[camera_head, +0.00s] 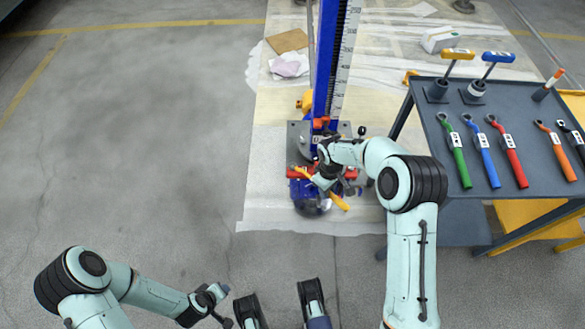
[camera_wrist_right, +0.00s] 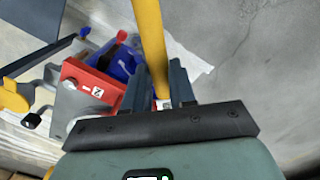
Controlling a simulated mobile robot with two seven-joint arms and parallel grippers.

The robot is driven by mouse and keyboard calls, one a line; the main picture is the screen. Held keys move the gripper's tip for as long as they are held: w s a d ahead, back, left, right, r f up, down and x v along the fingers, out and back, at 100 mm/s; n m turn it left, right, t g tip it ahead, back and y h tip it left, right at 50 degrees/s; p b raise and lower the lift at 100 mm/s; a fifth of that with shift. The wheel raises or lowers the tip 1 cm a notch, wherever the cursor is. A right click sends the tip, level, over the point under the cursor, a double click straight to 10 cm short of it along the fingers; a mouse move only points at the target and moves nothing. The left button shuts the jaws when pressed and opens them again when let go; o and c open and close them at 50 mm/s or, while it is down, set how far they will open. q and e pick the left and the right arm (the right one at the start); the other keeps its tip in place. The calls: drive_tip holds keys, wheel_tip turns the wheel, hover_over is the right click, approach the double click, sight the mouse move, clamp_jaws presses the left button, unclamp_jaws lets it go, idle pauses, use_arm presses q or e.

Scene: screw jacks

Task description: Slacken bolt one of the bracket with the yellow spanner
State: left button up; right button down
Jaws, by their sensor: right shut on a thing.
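The yellow spanner (camera_head: 338,201) is in my right gripper (camera_head: 327,182), beside the foot of the blue jack column. In the right wrist view its yellow handle (camera_wrist_right: 148,40) runs up from between the two fingers (camera_wrist_right: 160,92), which are shut on it. A red bracket part (camera_head: 294,173) lies at the column's foot, partly behind the gripper. In the right wrist view a red block (camera_wrist_right: 95,85) with a white label is left of the fingers. I cannot make out bolt one or whether the spanner touches it. My left gripper (camera_head: 213,296) is low at the left, over bare floor; its fingers are unclear.
The blue jack column (camera_head: 325,70) with its white scale stands upright behind the right gripper. A dark table (camera_head: 500,125) at the right carries green (camera_head: 454,150), blue (camera_head: 482,152), red (camera_head: 508,152) and orange (camera_head: 555,150) spanners. The floor at left is clear.

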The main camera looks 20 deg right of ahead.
sight(344, 204)
drive_tip(key=s+d+p, duration=0.1)
drive_tip(key=s+d+r+p, duration=0.1)
drive_tip(key=s, duration=0.1)
drive_tip(key=s+d+p, duration=0.1)
drive_tip(key=s, duration=0.1)
drive_tip(key=shift+s+r, duration=0.25)
drive_tip(key=shift+r, duration=0.05)
drive_tip(key=shift+s+d, duration=0.2)
drive_tip(key=shift+s, duration=0.1)
use_arm(q)
wheel_tip(344, 204, up, 4)
drive_tip(key=shift+w, duration=0.1)
